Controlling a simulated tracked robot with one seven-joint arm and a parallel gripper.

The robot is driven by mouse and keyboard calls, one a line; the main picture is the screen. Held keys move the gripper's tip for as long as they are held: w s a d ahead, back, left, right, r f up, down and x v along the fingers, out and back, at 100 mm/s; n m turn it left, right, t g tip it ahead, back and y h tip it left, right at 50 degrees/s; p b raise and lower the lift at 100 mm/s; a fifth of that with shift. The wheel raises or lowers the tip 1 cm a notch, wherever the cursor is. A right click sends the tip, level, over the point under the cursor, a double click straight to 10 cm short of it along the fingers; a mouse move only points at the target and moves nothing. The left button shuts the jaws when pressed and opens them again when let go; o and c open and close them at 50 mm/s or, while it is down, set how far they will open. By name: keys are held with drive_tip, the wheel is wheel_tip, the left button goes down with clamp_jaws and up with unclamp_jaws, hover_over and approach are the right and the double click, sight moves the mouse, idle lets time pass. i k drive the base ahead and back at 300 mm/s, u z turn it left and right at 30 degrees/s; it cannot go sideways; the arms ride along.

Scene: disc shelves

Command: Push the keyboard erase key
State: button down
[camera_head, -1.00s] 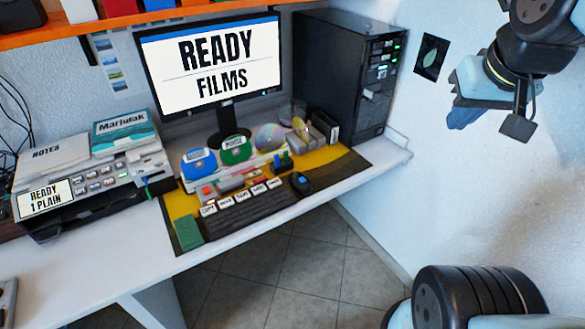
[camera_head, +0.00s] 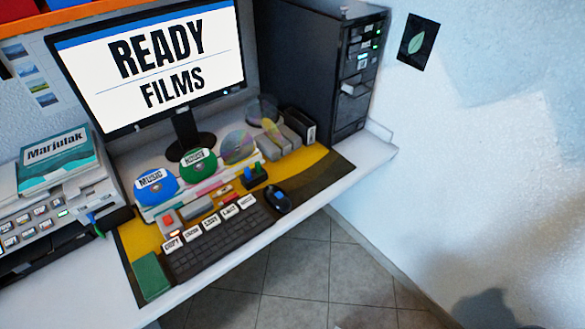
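A dark keyboard (camera_head: 222,242) lies on a yellow and dark mat (camera_head: 317,170) on the white desk. Several white labelled keys stand in a row along its back edge. The leftmost label (camera_head: 172,245) seems to read "COPY"; the others are too small to read surely, so I cannot tell which one is the erase key. A monitor (camera_head: 155,65) behind shows "READY FILMS". My gripper is not in view now.
A mouse (camera_head: 277,199) lies right of the keyboard and a green block (camera_head: 150,277) left of it. Labelled discs (camera_head: 156,187) stand behind. A black computer tower (camera_head: 325,75) stands at the back right, a printer (camera_head: 50,225) at the left. Tiled floor (camera_head: 300,270) lies in front.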

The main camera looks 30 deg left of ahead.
sight(247, 201)
drive_tip(key=z, duration=0.4)
drive_tip(key=k, duration=2.25)
drive_tip(key=u, duration=1.3)
drive_tip(key=i, duration=1)
drive_tip(key=z, duration=0.05)
